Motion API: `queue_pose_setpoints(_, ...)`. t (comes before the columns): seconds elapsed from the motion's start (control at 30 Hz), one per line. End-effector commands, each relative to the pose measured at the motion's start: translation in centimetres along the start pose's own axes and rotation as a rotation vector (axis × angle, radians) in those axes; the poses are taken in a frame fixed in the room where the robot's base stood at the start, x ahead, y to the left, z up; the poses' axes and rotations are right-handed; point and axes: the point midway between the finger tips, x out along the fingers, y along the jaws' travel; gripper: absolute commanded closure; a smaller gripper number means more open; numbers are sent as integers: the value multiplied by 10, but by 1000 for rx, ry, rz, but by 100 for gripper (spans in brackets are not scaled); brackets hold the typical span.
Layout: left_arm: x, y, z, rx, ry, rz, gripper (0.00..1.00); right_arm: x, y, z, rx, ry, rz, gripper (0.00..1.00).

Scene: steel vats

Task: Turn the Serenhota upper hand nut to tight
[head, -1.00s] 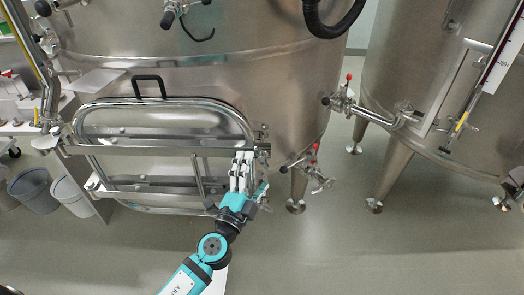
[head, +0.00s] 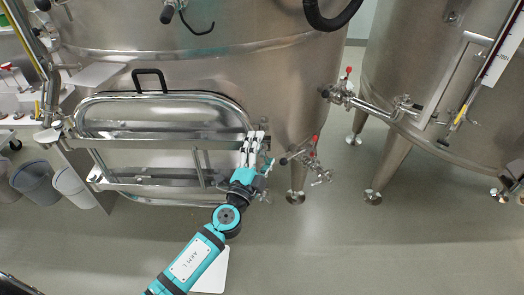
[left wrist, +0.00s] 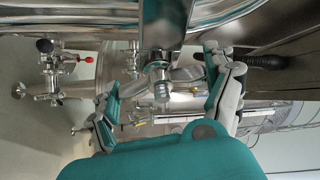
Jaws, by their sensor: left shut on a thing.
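The steel vat (head: 205,72) has an oval door (head: 165,115) with two crossbars at its lower front. My left gripper (head: 252,138) is at the right end of the upper crossbar (head: 150,141). In the left wrist view, the upper hand nut (left wrist: 161,78) is between the two fingers of my left gripper (left wrist: 170,62), which are closed on it. In the head view the fingers hide most of the nut. My right gripper is not in view.
A valve with a red knob (head: 314,142) stands out from the vat just right of my left gripper. Another pipe and valve (head: 345,95) lie farther right, towards a second vat (head: 425,70). Grey bins (head: 33,185) stand at the left. The floor in front is clear.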

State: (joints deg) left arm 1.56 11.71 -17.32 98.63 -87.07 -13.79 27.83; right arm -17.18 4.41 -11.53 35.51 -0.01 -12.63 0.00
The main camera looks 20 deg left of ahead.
Motion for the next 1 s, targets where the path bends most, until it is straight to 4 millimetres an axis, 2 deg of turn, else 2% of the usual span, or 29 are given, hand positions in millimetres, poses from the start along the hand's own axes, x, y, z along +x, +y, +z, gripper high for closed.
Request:
queue_pose_setpoints(0.1, 0, 0, 0, -1, 0, 0, 48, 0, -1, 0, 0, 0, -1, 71)
queue_pose_setpoints(0.47, 0, -2, 0, 25, -1, 11, 48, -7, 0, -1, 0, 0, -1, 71)
queue_pose_setpoints(0.67, 0, -4, -1, 113, -1, 49, 48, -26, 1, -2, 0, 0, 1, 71)
queue_pose_setpoints(1.0, 0, -7, -2, 365, -1, 156, 48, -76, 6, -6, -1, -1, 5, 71)
